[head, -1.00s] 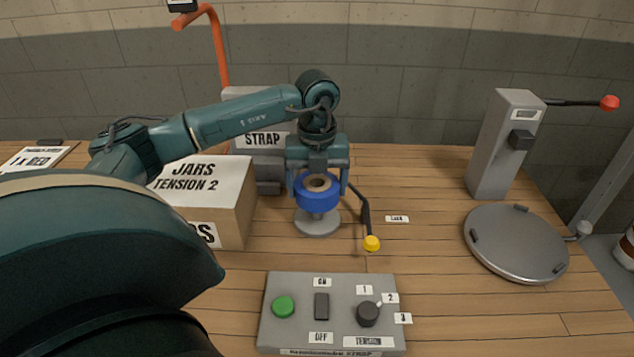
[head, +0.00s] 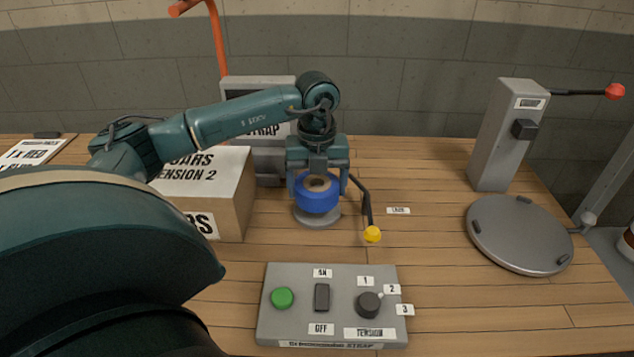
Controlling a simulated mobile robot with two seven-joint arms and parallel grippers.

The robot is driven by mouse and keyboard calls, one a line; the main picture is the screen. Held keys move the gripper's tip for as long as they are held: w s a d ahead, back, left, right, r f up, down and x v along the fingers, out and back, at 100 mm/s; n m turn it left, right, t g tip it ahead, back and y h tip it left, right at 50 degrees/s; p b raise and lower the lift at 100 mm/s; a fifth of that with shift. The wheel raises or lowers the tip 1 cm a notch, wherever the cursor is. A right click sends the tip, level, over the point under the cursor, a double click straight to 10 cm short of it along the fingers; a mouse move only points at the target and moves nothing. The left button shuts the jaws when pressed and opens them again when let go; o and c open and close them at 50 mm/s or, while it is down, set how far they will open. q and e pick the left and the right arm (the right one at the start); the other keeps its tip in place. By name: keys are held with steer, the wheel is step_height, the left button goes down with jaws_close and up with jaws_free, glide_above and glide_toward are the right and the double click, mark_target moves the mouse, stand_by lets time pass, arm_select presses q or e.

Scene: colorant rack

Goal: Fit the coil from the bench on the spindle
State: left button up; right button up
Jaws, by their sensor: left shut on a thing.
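A blue coil (head: 317,199) with a tan core is held by my left gripper (head: 317,188), whose fingers are shut on its two sides. The coil is directly over a round grey base (head: 318,219) on the bench, and only a little of that base shows below it. The spindle itself is hidden by the coil, so I cannot tell how far down on it the coil sits. My right gripper is out of view.
A lever with a yellow knob (head: 372,234) stands just right of the coil. A control box (head: 333,335) with a green button, switch and tension knob lies in front. A JARS carton (head: 243,200) is left, the grey STRAP machine (head: 238,95) behind. A round plate (head: 520,235) is at right.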

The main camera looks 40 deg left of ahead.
arm_select(q)
steer(key=shift+f+b, duration=1)
steer(key=shift+f, duration=0.5)
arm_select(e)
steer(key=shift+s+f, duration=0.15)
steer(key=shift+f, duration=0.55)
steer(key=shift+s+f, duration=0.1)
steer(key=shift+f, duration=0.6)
arm_select(q)
steer(key=o, duration=1)
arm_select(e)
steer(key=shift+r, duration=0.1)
arm_select(q)
step_height(320, 180, up, 13)
steer(key=shift+r+p, duration=0.15)
steer(key=shift+p, duration=0.25)
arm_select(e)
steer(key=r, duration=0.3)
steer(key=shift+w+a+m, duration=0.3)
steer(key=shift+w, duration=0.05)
